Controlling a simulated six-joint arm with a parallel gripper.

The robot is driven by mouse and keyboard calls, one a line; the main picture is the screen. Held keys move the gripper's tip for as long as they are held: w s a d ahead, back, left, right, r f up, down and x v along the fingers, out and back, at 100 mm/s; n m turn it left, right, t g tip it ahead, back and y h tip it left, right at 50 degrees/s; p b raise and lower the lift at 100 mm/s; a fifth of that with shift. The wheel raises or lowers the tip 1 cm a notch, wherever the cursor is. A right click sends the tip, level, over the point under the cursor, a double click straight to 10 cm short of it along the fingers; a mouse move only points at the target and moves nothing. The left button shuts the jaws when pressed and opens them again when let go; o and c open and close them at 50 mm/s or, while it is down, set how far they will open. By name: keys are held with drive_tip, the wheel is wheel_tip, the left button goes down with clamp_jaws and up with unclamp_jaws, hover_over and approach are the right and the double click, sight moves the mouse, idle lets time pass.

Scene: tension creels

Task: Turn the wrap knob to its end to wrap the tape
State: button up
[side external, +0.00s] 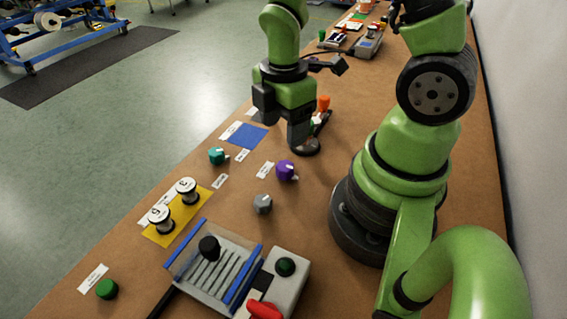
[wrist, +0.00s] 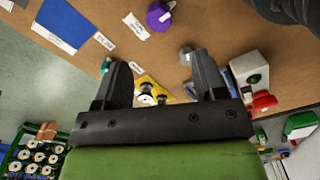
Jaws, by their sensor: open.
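Several knobs with small labels stand on the brown table, and I cannot read which is the wrap knob. A purple knob (side external: 287,171) and a grey knob (side external: 263,204) are right of a teal knob (side external: 217,156). A green knob (side external: 107,289) is at the front left. My gripper (side external: 283,130) is open, above the table beyond the purple knob and apart from it. In the wrist view, the purple knob (wrist: 159,16) and grey knob (wrist: 186,55) lie ahead of my open fingers (wrist: 162,62), with nothing between them. I cannot make out any tape.
Two spools stand on a yellow plate (side external: 158,240). In front is a slotted unit with blue rails (side external: 242,277), beside a grey box (side external: 293,270) with a green button and red knob. A blue sheet (side external: 248,136) lies left of my gripper. An orange-topped item (side external: 323,103) stands behind it.

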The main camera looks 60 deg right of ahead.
sight(283, 167)
drive_tip(key=shift+f+n, duration=0.25)
drive_tip(key=shift+n, duration=0.75)
drive_tip(key=shift+f, duration=4.75)
drive_tip(key=shift+c, duration=0.5)
drive_tip(key=c, duration=0.8)
drive_tip(key=shift+c, duration=0.2)
